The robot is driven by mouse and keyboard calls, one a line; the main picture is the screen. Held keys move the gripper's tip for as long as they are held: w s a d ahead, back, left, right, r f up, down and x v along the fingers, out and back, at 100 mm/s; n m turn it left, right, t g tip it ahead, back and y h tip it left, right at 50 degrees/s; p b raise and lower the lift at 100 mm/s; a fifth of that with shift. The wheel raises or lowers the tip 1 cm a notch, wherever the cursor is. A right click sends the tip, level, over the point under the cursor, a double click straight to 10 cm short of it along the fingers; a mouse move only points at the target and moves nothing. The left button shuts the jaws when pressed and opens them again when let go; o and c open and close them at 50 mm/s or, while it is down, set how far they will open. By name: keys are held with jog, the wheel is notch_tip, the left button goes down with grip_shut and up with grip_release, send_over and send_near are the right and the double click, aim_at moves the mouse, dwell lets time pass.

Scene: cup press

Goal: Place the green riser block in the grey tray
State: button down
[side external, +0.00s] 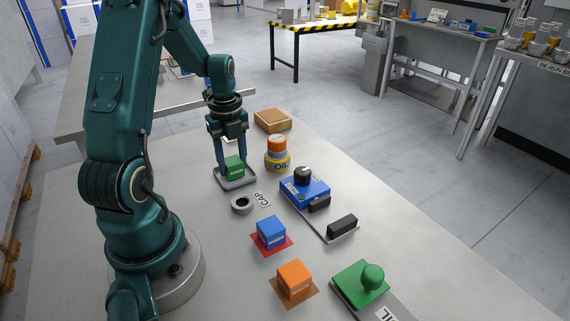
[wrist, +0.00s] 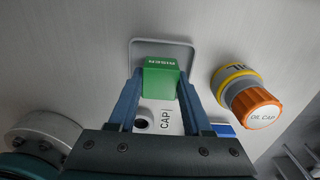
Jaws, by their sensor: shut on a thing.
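The green riser block (side external: 235,167) is between the two fingers of my gripper (side external: 233,160) in the side external view. The grey tray (side external: 237,183) is directly under it; whether the block touches the tray floor, I cannot tell. In the wrist view the green block (wrist: 160,78) shows between the fingertips of my gripper (wrist: 157,85), over the grey tray (wrist: 162,46). My gripper is shut on the block. The tray's middle is hidden by the block and the fingers.
An oil bottle with an orange cap (side external: 277,153) stands right of the tray. A grey ring (side external: 241,205) lies in front by a CAP label. A blue device (side external: 304,191), blue block (side external: 271,232), orange block (side external: 294,278) and green device (side external: 360,284) stand nearer. A cardboard box (side external: 272,120) is behind.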

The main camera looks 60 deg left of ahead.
aim_at(232, 160)
jog(key=shift+f, duration=0.2)
jog(key=c, duration=0.6)
grip_release()
notch_tip(232, 160, up, 11)
jog(key=s+d+r+n+t, duration=0.1)
jog(key=s+d+n+t, duration=0.1)
jog(key=d+n, duration=0.7)
jog(key=s+d+r+n+t, duration=0.2)
jog(key=s+d+n+t, duration=0.1)
jog(key=d+n, duration=0.6)
jog(key=shift+d+r+t, duration=0.25)
jog(key=shift+d+t, duration=0.05)
jog(key=shift+d, duration=1.55)
jog(key=shift+s, duration=0.1)
